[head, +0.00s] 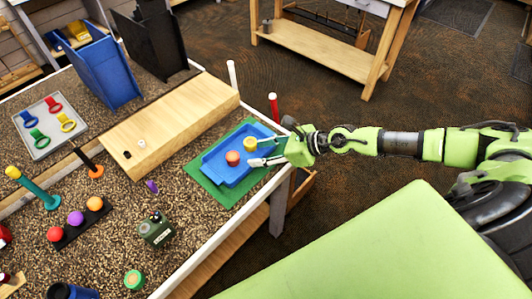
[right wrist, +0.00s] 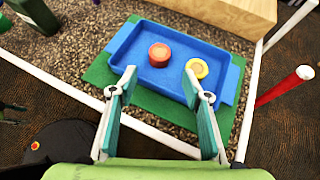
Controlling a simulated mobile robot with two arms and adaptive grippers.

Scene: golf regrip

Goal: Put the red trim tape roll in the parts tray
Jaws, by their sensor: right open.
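The red trim tape roll (head: 232,157) lies inside the blue parts tray (head: 222,176), toward its middle. In the right wrist view the red roll (right wrist: 160,54) sits on the tray floor, apart from the yellow roll. My right gripper (head: 257,153) is at the tray's right side in the head view. In the right wrist view its two fingers (right wrist: 160,84) are spread wide over the near edge of the tray (right wrist: 125,53), with nothing between them. The red roll is beyond the fingertips, untouched. My left gripper is not in view.
A yellow roll (right wrist: 197,68) is also in the tray, close to one fingertip. The tray stands on a green mat (head: 195,176). A wooden block (head: 160,125) is behind it. A red post (head: 273,106) and white post (head: 232,74) rise nearby. A dark green box (head: 157,229) stands in front.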

